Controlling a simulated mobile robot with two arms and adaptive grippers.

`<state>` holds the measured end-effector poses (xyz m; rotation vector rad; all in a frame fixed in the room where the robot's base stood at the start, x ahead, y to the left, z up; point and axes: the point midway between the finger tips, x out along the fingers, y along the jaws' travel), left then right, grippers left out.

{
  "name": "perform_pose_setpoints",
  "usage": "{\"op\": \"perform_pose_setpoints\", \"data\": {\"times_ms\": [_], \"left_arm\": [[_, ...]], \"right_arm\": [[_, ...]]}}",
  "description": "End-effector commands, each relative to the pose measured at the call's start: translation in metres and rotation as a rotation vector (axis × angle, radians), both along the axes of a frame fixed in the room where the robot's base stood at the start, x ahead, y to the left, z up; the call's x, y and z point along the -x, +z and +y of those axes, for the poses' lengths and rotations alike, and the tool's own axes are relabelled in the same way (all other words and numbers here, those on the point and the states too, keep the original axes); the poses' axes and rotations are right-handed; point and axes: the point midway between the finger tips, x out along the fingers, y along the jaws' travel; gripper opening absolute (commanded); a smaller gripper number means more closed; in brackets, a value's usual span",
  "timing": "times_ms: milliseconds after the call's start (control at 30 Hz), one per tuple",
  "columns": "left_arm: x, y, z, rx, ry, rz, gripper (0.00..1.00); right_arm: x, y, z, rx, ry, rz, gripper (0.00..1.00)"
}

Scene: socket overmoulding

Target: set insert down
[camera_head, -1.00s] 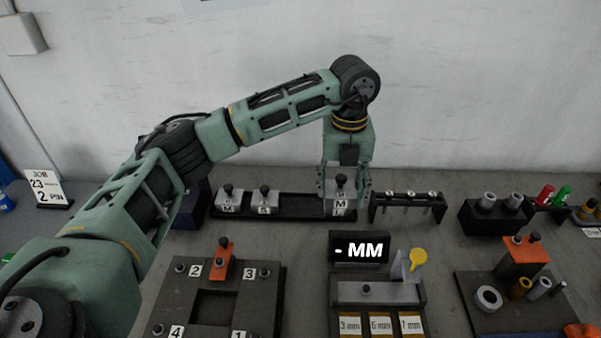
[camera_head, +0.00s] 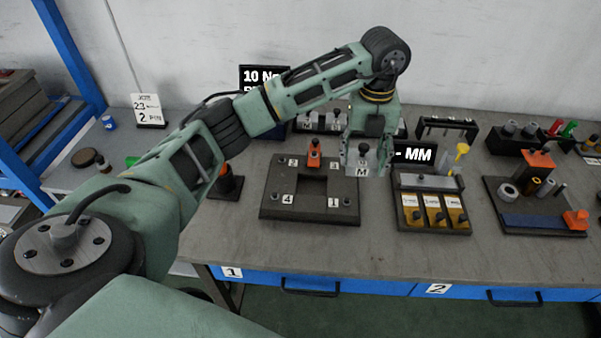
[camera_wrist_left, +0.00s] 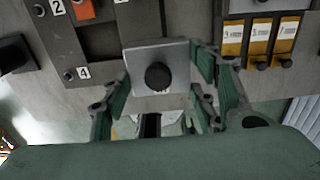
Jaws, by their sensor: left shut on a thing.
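My left gripper (camera_head: 368,165) is shut on the insert (camera_head: 357,170), a grey block with a dark round knob on top and a label reading M. It holds the insert off the table, by the right edge of the dark fixture plate (camera_head: 272,205). In the left wrist view the insert (camera_wrist_left: 138,58) sits between the fingers, knob facing the camera. The fixture has a square recess (camera_head: 313,190), numbered corners and an orange clamp (camera_head: 314,155). The recess looks empty. My right gripper is not in view.
A gauge station (camera_head: 425,182) with yellow labelled trays and an MM display (camera_head: 415,155) stands right of the insert. Behind are other grey blocks (camera_head: 315,120) and a dark pin rack (camera_head: 447,124). A tooling plate (camera_head: 510,215) is further right. The front table strip (camera_head: 330,243) is clear.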

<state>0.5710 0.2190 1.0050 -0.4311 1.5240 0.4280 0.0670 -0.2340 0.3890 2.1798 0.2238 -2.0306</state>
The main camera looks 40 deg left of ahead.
Motion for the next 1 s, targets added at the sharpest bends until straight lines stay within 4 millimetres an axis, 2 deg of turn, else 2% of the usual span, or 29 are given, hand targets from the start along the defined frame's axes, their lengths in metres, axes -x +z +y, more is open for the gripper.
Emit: {"op": "perform_pose_setpoints", "data": {"times_ms": [33,100,233,367,533,733,1000], "left_arm": [[0.001,0.000,0.005,-0.001,0.003,-0.001,0.05],[0.006,-0.006,0.015,-0.003,0.004,0.002,0.05],[0.018,-0.021,0.041,-0.004,0.006,0.003,0.05],[0.029,-0.038,0.066,-0.004,0.005,0.003,0.05],[0.041,-0.056,0.093,-0.002,0.003,0.000,0.05],[0.046,-0.067,0.105,-0.001,0.000,-0.003,0.05],[0.046,-0.100,0.105,-0.001,0.002,0.001,0.05]], "right_arm": [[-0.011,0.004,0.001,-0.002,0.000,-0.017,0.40],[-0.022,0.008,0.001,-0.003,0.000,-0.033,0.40],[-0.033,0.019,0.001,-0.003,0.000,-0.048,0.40],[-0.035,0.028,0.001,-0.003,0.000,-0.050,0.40],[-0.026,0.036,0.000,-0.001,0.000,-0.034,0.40],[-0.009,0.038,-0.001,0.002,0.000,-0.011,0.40],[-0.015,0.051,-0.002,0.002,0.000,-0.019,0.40]]}}
